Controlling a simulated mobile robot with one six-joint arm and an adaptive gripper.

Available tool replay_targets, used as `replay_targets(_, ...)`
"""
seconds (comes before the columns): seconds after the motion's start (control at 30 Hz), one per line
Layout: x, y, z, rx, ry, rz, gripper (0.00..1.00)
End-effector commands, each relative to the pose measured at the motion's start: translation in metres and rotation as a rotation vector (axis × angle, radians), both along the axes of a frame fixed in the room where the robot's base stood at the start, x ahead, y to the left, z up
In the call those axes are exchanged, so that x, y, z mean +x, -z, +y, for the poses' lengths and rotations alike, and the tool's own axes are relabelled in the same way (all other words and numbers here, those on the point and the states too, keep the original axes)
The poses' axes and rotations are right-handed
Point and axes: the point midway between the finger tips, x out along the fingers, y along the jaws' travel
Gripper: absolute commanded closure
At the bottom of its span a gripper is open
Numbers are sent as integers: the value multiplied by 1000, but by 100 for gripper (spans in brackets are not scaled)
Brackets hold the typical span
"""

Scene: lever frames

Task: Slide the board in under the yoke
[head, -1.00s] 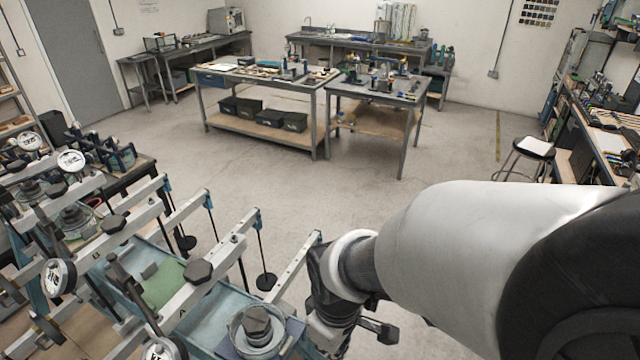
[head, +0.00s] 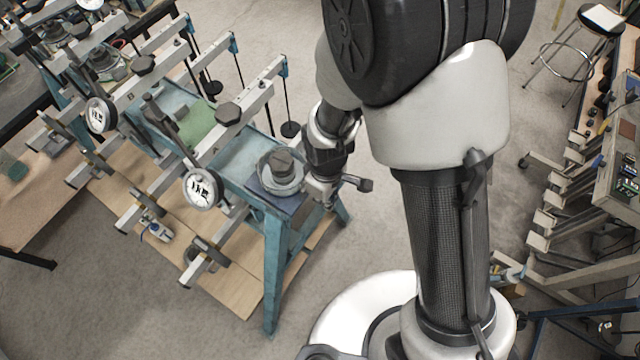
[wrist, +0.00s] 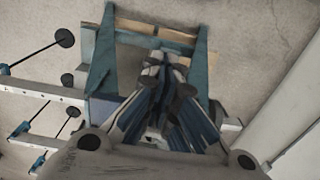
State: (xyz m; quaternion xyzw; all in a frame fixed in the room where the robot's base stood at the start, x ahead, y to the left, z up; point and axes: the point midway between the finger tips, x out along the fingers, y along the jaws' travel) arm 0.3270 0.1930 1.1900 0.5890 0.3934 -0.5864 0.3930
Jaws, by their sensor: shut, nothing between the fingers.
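A row of lever frames with pale beams and dial gauges stands on a blue-green stand (head: 276,262) at the left in the head view. Nearest me, a round metal cell (head: 281,172) with a dark hexagonal top sits on a dark plate (head: 262,194). My gripper (head: 320,194) is just right of this cell, pointing down. In the wrist view its fingers (wrist: 165,72) are together with nothing between them, over the end of the blue-green stand (wrist: 203,68). I cannot tell which part is the yoke. A flat wooden board (head: 232,284) lies on the floor under the stand.
Weight hangers (head: 289,129) hang from the beam ends behind the stand. A stool (head: 590,30) and a bench (head: 622,165) are at the right. My white base is at the bottom centre. The grey floor (head: 180,320) in front of the stand is clear.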

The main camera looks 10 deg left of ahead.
Motion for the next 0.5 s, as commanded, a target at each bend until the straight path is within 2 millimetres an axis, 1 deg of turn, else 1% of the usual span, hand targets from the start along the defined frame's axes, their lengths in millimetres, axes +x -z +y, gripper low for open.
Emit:
replay_targets(0.1,4,-1,11,-1,0,3,100)
replay_targets(0.2,5,0,15,-2,0,3,100)
replay_targets(0.5,6,0,16,-2,1,3,100)
